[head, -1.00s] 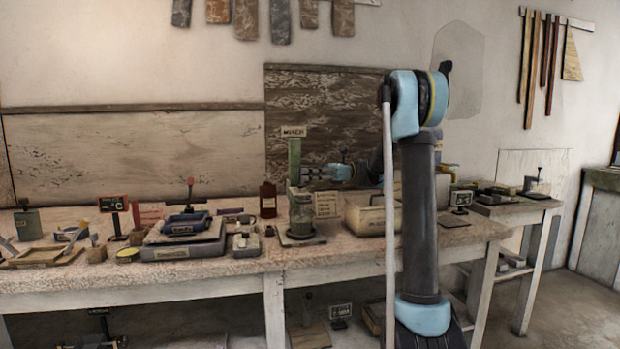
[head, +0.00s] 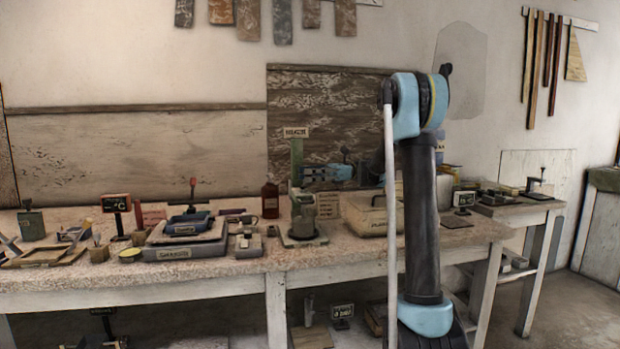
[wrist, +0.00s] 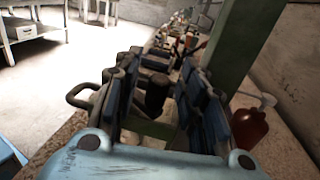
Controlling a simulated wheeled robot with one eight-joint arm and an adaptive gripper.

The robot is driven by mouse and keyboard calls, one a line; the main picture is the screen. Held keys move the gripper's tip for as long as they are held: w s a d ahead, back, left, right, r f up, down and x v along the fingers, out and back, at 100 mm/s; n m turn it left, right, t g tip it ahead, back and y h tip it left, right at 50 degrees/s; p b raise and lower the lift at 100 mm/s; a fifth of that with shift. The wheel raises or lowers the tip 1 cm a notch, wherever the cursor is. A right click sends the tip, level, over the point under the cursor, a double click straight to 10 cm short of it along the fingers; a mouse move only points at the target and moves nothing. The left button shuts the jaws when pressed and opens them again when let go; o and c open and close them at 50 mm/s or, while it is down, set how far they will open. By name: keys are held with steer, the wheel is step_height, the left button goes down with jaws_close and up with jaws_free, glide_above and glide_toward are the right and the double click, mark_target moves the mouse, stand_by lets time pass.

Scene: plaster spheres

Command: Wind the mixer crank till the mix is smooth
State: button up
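The mixer (head: 303,218) stands on the long workbench, with a green upright post (head: 296,158) and a name sign on top. My gripper (head: 312,173) is beside the post, above the mixer's grey body. In the wrist view, my gripper (wrist: 160,80) has its blue-padded fingers apart, with a dark upright knob (wrist: 155,95) between them. A gap shows on the knob's right; contact on its left is unclear. A dark looped handle (wrist: 80,96) shows left of the fingers. The crank's full shape and the mix are hidden.
A red-brown bottle (head: 270,200) stands left of the mixer; it is right of the post in the wrist view (wrist: 249,127). A pale lidded box (head: 368,216) is close on the right. Blue and grey trays (head: 185,238) lie left on the workbench (head: 130,290).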

steer(key=shift+r, duration=0.1)
step_height(320, 180, up, 10)
steer(key=shift+f, duration=0.1)
stand_by(0.4)
